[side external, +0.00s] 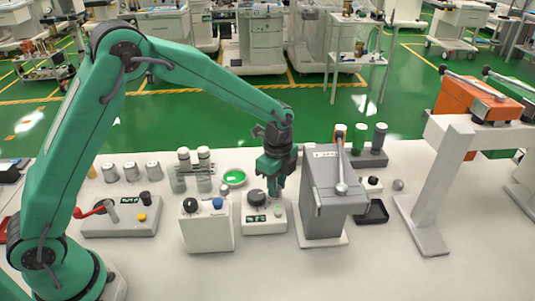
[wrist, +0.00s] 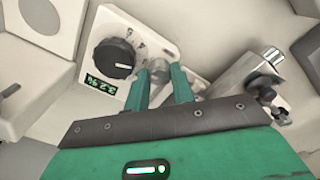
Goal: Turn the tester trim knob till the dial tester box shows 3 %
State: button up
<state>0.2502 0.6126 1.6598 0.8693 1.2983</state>
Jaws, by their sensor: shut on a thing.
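The dial tester box (side external: 264,226) is a white box on the bench. In the wrist view its face (wrist: 112,38) has a black dial (wrist: 114,58) with marks around it and a lit green display (wrist: 101,86) that appears to read about 3.2 %. My gripper (side external: 276,193) reaches down onto the right side of the box top. In the wrist view my gripper (wrist: 162,76) has its two green fingers shut on a small grey knob (wrist: 158,66), the trim knob, beside the dial. The fingers partly hide the knob.
A white box with black and blue knobs (side external: 206,228) stands just left of the tester. A tall grey unit with a lever (side external: 323,195) stands close on the right. The bench front is clear.

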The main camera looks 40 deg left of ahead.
dwell(0.4)
jog(key=o, duration=1)
